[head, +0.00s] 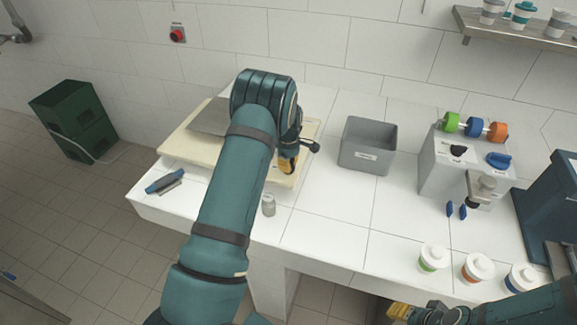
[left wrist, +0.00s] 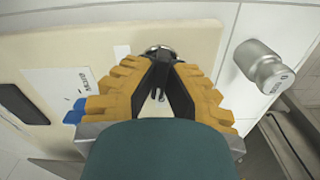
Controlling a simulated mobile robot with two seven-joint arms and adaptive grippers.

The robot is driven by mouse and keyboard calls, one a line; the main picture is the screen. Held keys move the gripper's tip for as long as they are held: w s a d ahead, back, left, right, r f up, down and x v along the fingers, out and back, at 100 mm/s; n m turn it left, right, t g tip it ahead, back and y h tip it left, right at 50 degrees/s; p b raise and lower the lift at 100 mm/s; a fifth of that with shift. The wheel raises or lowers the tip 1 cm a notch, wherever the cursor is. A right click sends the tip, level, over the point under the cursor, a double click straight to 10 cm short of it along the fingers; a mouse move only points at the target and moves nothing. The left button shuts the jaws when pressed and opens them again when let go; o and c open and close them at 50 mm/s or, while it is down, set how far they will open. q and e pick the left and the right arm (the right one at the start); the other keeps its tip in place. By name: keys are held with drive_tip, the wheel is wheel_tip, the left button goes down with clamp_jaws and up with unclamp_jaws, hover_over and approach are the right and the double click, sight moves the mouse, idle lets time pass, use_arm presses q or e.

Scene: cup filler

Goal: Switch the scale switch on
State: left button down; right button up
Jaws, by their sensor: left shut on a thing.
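The cream scale (head: 180,143) lies on the white counter, with a grey metal plate (head: 210,117) on top. In the left wrist view its cream front panel (left wrist: 205,42) fills the upper part. My left gripper (head: 289,164) is at the scale's right side. In the left wrist view its yellow fingers (left wrist: 160,75) close in around a small round metal part, the scale switch (left wrist: 160,50), whose lower part the fingers hide. Whether the switch is on cannot be told. My right gripper (head: 398,311) shows only partly at the bottom edge, and its opening is unclear.
A metal weight (head: 268,205) stands by the scale, also in the left wrist view (left wrist: 263,66). A blue-handled tool (head: 165,181) lies at the left. A grey bin (head: 368,147), a dispenser (head: 465,165) and lidded cups (head: 433,257) are to the right.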

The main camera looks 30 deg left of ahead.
use_arm(q)
drive_tip(key=m+b, duration=0.1)
drive_tip(key=m, duration=0.2)
drive_tip(key=shift+f+m+b, duration=0.15)
drive_tip(key=shift+m+b, duration=0.15)
drive_tip(key=shift+m, duration=0.1)
drive_tip(key=m+b, duration=0.1)
drive_tip(key=m, duration=0.3)
drive_tip(key=shift+s+b, duration=0.1)
drive_tip(key=shift+b, duration=0.2)
drive_tip(key=m+b, duration=0.1)
drive_tip(key=m, duration=0.3)
drive_tip(key=shift+m+b, duration=0.35)
drive_tip(key=shift+m, duration=1.55)
drive_tip(key=c, duration=1)
unclamp_jaws()
wheel_tip(320, 180, up, 12)
drive_tip(key=shift+r, duration=0.1)
